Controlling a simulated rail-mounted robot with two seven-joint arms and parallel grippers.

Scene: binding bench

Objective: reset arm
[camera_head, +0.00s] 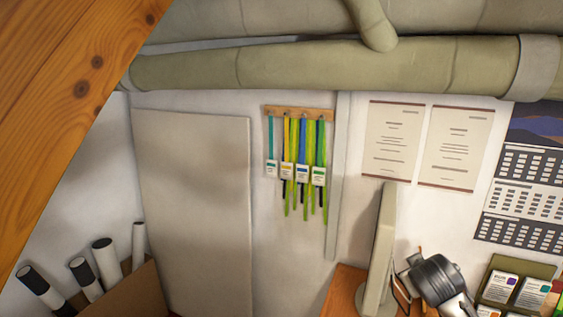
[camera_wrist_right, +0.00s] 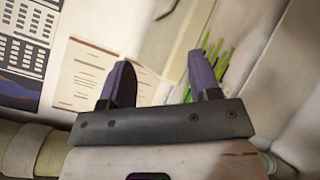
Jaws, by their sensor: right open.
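My right gripper (camera_wrist_right: 160,75) shows in the right wrist view. Its two dark purple fingers stand apart with nothing between them. Beyond the fingers are the white wall, a printed sheet (camera_wrist_right: 88,78) and some green lanyard straps (camera_wrist_right: 222,62), all apart from the gripper. My left gripper is in neither view. I cannot pick out the right gripper in the head view.
Thick pipes (camera_head: 300,65) cross the top of the head view. A wooden beam (camera_head: 60,90) fills the upper left. Lanyards (camera_head: 303,150) hang on a wall rack. Rolled tubes (camera_head: 105,262) stand lower left. A monitor (camera_head: 381,245) and a card holder (camera_head: 545,268) are lower right.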

